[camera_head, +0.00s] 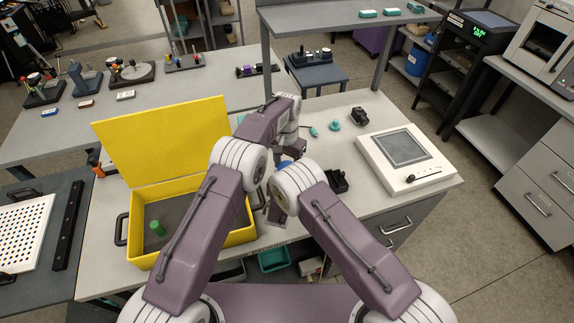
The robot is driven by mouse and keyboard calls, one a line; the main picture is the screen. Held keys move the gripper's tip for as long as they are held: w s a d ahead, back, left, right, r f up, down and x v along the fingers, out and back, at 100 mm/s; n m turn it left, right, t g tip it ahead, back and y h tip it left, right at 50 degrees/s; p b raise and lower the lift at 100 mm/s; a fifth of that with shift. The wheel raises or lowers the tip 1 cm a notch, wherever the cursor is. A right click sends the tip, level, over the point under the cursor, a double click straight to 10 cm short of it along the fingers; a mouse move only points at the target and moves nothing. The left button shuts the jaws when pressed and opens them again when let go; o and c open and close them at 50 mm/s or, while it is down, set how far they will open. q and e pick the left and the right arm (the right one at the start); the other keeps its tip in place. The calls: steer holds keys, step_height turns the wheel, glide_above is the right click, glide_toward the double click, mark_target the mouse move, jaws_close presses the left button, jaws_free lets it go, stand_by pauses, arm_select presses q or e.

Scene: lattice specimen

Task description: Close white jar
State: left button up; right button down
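I cannot make out a white jar or its lid; the area behind my crossed arms is hidden. My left arm comes in from the left and bends over the middle of the light grey bench (386,194). My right arm bends close beside it. The arm links cover both sets of fingers, so I cannot tell whether either gripper is open or shut, or holds anything. A dark part (336,181) shows just right of my right elbow; I cannot tell whether it is a gripper or an object.
An open yellow case (240,238) with a green cylinder (155,228) stands at left. Small teal pieces (335,125) and a black device (360,116) lie toward the back. A white device with a grey screen (405,147) stands at right. Bare bench lies in front of it.

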arm_select(q)
steer(key=o, duration=1.6)
steer(key=shift+c, duration=0.2)
steer(key=shift+r, duration=2.3)
steer(key=o, duration=0.5)
arm_select(e)
steer(key=shift+c, duration=1.6)
jaws_free()
